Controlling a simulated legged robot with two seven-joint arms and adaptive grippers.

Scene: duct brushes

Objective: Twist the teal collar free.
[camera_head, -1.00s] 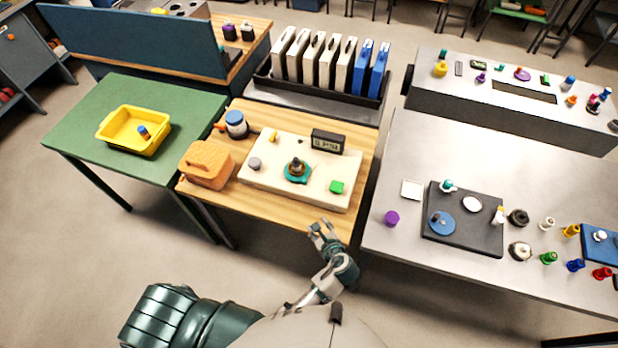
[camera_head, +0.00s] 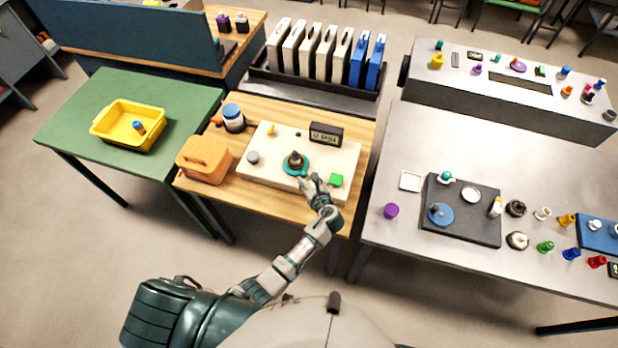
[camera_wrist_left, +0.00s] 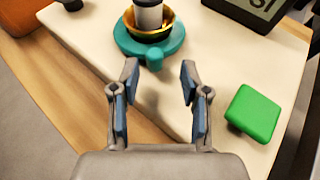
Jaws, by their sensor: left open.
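The teal collar (camera_head: 295,164) sits around the base of a dark, brass-ringed fitting (camera_head: 296,158) on the cream board (camera_head: 262,182). In the left wrist view the teal collar (camera_wrist_left: 136,46) is a flat ring with a short rounded tab (camera_wrist_left: 155,60) pointing toward me. The grey cylinder (camera_wrist_left: 148,14) of the fitting rises from its middle and is cut off by the top edge. My left gripper (camera_head: 307,182) is open and empty at the near side of the collar. In the left wrist view its fingertips (camera_wrist_left: 159,72) stand on either side of the tab's line, just short of it.
A green block (camera_head: 336,180) stands on the board close to the gripper's right. A dark display box (camera_head: 326,134) is behind it. A grey knob (camera_head: 253,158) and an orange case (camera_head: 204,160) are to the left. A blue-lidded jar (camera_head: 233,117) stands at the back left.

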